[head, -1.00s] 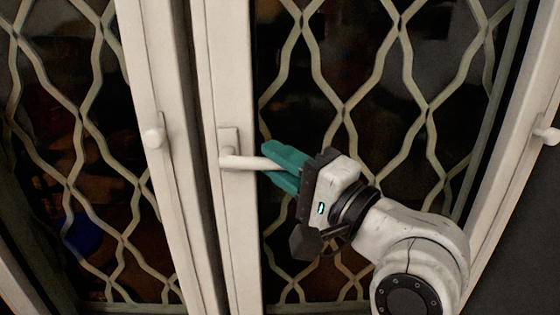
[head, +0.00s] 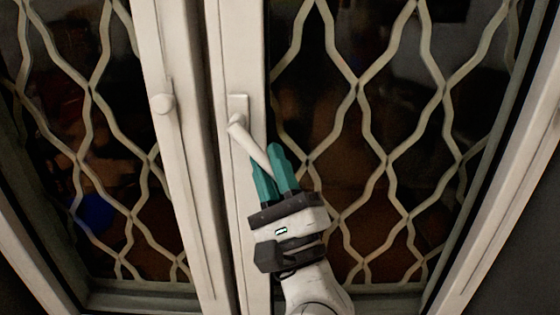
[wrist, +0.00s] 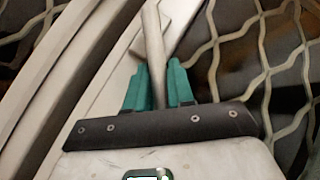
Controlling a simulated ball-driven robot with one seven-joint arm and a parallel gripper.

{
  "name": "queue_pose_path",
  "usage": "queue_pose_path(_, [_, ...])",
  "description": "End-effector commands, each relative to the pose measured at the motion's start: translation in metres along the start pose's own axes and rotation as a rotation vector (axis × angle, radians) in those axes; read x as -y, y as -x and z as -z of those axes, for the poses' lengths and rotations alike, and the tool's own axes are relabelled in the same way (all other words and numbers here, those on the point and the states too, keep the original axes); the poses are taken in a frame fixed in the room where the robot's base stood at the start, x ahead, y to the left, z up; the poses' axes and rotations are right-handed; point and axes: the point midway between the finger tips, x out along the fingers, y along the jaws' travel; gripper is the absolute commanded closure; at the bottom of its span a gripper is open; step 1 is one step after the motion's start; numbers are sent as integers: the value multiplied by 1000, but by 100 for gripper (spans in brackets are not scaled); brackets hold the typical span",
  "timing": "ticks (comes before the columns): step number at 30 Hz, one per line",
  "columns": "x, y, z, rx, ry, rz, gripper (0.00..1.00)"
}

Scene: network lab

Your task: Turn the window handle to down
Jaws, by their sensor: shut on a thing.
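The window handle (head: 249,143) is a pale lever on a small plate on the white window frame. It slants down and to the right from its pivot, steeper than level but not straight down. My gripper (head: 269,155) has teal fingers, one on each side of the lever, and is shut on its free end from below. In the wrist view the handle (wrist: 153,50) runs up from between the fingers of my gripper (wrist: 158,72) toward the frame.
Diamond-pattern grilles (head: 362,95) cover the dark glass on both sides. A slanting white frame edge (head: 505,150) is at the right.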

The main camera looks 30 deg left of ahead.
Motion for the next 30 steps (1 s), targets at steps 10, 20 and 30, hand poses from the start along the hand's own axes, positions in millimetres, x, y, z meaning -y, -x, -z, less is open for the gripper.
queue_pose_path(10, [-27, 2, -5, -64, -224, 220, 100])
queue_pose_path(20, [-41, -1, -12, -106, -375, 373, 100])
queue_pose_path(30, [-46, -3, -15, -125, -439, 438, 100])
